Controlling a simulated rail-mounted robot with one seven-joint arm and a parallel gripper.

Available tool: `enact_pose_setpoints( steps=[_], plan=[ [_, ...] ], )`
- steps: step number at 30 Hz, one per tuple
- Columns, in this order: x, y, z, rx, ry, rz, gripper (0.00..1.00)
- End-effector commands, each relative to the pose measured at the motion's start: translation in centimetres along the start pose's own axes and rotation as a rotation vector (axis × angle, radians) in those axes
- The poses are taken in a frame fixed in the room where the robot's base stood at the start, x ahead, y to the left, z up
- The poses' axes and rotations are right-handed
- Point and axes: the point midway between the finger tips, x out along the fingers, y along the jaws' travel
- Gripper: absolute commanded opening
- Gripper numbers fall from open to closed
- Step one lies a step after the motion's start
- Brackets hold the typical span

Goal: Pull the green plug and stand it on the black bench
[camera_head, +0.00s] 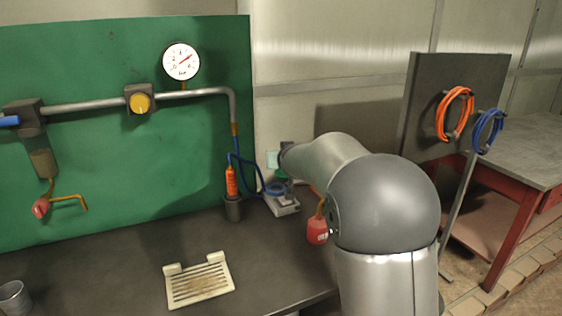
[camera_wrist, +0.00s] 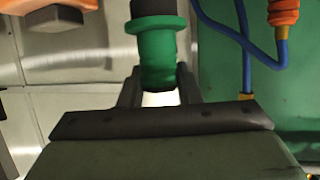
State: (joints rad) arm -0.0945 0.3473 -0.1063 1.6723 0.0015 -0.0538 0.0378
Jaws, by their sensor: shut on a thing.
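The green plug (camera_wrist: 157,48) is between the two fingers of my gripper (camera_wrist: 158,80) in the wrist view. It has a wide green collar and a dark part beyond it, cut off by the frame edge. In the head view a bit of green (camera_head: 281,174) shows at my arm's far end, above a pale grey box (camera_head: 284,206). My arm hides most of my gripper there. I cannot tell whether the plug touches the box. The black bench (camera_head: 110,255) spreads in front of the green panel.
An orange connector (camera_head: 231,182) stands in a dark cup (camera_head: 233,208), with a blue hose beside it. The left middle of the bench is clear.

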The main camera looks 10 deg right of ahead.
Motion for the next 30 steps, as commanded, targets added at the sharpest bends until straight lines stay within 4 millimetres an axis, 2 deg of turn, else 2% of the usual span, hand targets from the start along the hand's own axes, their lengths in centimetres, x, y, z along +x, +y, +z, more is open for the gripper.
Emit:
enact_pose_setpoints(
  steps=[30],
  plan=[
    [-2.3, 0.0, -4.6, 0.000, 0.001, 0.000, 0.04]
  ],
)
